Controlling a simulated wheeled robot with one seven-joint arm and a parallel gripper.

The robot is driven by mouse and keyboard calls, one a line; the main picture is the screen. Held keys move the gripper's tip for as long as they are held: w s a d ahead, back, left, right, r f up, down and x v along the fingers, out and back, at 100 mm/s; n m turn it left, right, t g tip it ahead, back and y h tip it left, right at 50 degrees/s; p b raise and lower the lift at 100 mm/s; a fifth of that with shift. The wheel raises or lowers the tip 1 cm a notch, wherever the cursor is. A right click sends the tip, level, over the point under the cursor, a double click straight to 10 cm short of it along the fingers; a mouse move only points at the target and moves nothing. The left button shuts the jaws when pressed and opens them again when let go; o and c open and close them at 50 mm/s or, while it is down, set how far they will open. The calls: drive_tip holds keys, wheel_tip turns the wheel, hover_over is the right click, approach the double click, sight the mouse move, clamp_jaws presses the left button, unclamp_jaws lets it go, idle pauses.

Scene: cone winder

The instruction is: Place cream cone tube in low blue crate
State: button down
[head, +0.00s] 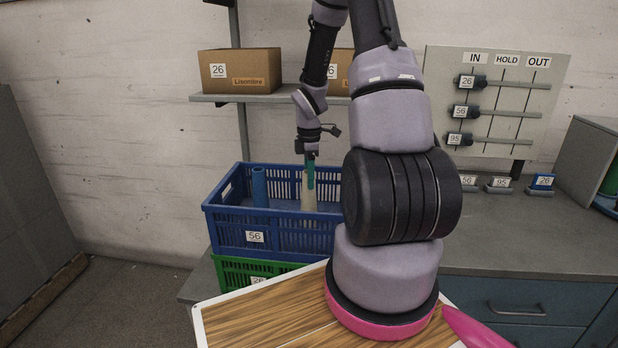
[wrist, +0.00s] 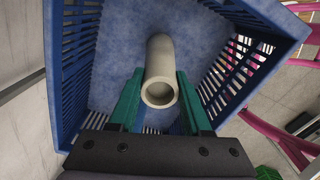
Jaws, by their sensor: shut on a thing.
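The cream cone tube (head: 308,196) is upright inside the blue crate (head: 255,240), which bears a label 56. My gripper (head: 309,168) reaches down into the crate from above, its teal fingers shut on the upper part of the tube. The wrist view looks down along the tube (wrist: 160,72), with its open top end towards the camera and a finger on each side. The crate walls (wrist: 75,60) surround it. Whether the tube's lower end touches the crate floor cannot be told.
A blue tube (head: 259,187) stands in the same crate, left of the cream one. A green crate (head: 240,272) labelled 26 is beneath the blue crate. A shelf with cardboard boxes (head: 240,71) hangs behind. A board marked IN, HOLD, OUT (head: 500,100) is at right.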

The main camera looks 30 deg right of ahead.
drive_tip(key=shift+f, duration=0.15)
drive_tip(key=shift+c, duration=1.7)
unclamp_jaws()
drive_tip(key=s+a+r+m+t, duration=0.1)
drive_tip(key=s+a+r+m, duration=0.1)
drive_tip(key=r, duration=0.8)
drive_tip(key=s+a+r+m+t, duration=0.1)
drive_tip(key=a+r+m, duration=0.15)
drive_tip(key=r, duration=0.85)
drive_tip(key=s+a+r+m+t+y, duration=0.1)
drive_tip(key=s+a+r+m+t, duration=0.1)
drive_tip(key=s+a+r+m, duration=0.2)
drive_tip(key=s+a+r+m+t+y, duration=0.1)
drive_tip(key=s+a+r+m+t, duration=0.2)
drive_tip(key=s+r+m, duration=0.6)
drive_tip(key=s+a+m, duration=0.1)
drive_tip(key=s, duration=0.2)
drive_tip(key=shift+s+a+m, duration=0.3)
drive_tip(key=shift+s+m, duration=0.05)
drive_tip(key=shift+s, duration=0.05)
